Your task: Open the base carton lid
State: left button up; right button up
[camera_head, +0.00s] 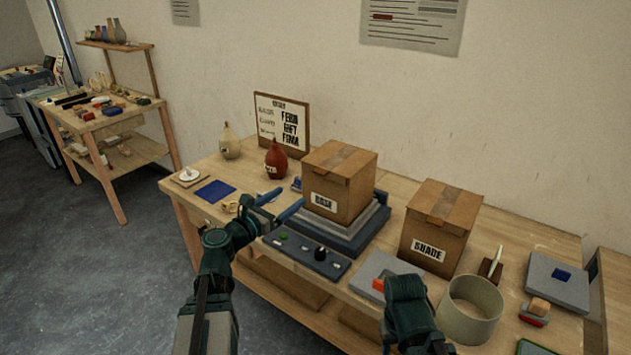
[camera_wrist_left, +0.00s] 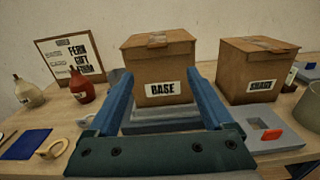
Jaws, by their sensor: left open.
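The base carton (camera_head: 336,183) is a brown cardboard box with a "BASE" label, standing on a stepped grey plinth in the middle of the workbench. Its lid (camera_head: 340,158) lies flat and closed, with a tape strip across it. The carton also shows in the left wrist view (camera_wrist_left: 165,72). My left gripper (camera_head: 291,197) is open and empty, its two blue fingers pointing at the carton's label side from the front left, with no clear contact. My right gripper (camera_head: 407,290) is low in front of the shade carton; its fingers are hidden.
The shade carton (camera_head: 438,222) stands closed to the right. A red bottle (camera_head: 276,162), a cream bottle (camera_head: 229,143) and a sign board (camera_head: 283,122) are at the left. A dark switch panel (camera_head: 305,254) lies in front; a round drum (camera_head: 469,309) stands at the right.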

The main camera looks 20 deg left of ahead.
aim_at(318, 173)
pick_arm(q)
jog(key=x, duration=1.3)
jog(key=shift+w+a+r, duration=0.2)
jog(key=shift+w, duration=0.25)
grip_shut()
